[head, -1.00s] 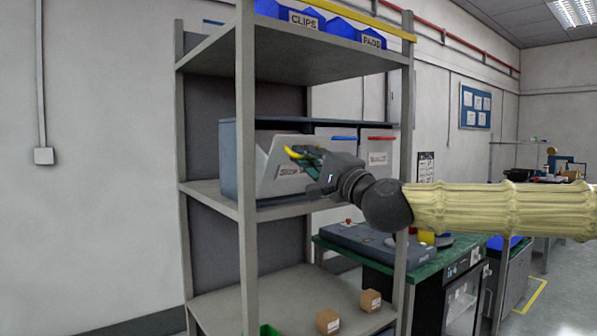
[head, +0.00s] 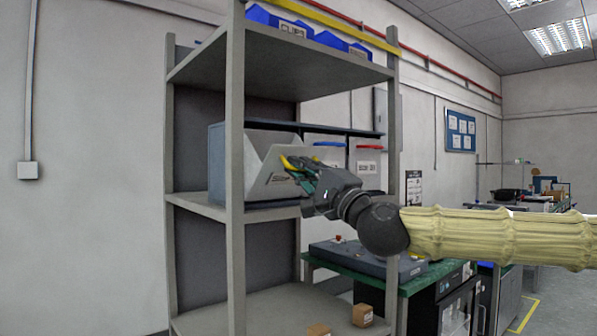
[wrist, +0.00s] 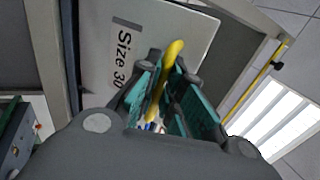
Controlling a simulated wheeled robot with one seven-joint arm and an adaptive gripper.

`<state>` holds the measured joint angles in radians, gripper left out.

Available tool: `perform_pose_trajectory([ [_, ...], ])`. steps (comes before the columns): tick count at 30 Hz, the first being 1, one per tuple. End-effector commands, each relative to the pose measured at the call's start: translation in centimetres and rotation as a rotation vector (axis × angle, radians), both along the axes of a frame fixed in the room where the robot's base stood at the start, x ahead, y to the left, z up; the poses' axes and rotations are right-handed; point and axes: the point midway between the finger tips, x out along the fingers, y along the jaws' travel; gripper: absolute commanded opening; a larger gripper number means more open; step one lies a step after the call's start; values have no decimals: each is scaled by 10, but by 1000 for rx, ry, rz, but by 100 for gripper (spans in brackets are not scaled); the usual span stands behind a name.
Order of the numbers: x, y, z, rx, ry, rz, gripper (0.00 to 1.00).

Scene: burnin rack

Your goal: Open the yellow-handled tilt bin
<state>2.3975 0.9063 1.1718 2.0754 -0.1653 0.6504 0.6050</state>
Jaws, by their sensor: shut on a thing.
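The yellow-handled tilt bin (head: 262,178) is the leftmost of the three bins in a grey-blue housing on the rack's middle shelf. Its pale front is tilted outward at the top, leaving a gap behind it. The wrist view shows the same front (wrist: 105,40) with a "Size 30" label. My gripper (head: 298,168) is at the front's right part, shut on the yellow handle (wrist: 173,54). In the wrist view the handle lies between the teal finger pads (wrist: 165,95). Part of the handle is hidden by the fingers.
Beside it are a blue-handled bin (head: 330,150) and a red-handled bin (head: 368,160), both upright. A rack post (head: 235,120) stands in front of the housing's left part. Blue bins (head: 300,25) sit on top, and small boxes (head: 362,315) lie on the lowest shelf. A green-topped bench (head: 400,280) stands at right.

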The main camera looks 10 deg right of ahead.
Motion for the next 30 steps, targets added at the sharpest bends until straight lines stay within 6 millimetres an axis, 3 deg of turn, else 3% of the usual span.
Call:
perform_pose_trajectory([
  [14, 0, -1, -2, -1, 1, -1, 0],
  [15, 0, -1, -2, -1, 1, -1, 12],
  [18, 0, -1, -2, -1, 1, -1, 30],
  [30, -3, -2, -2, 0, 1, -1, 31],
])
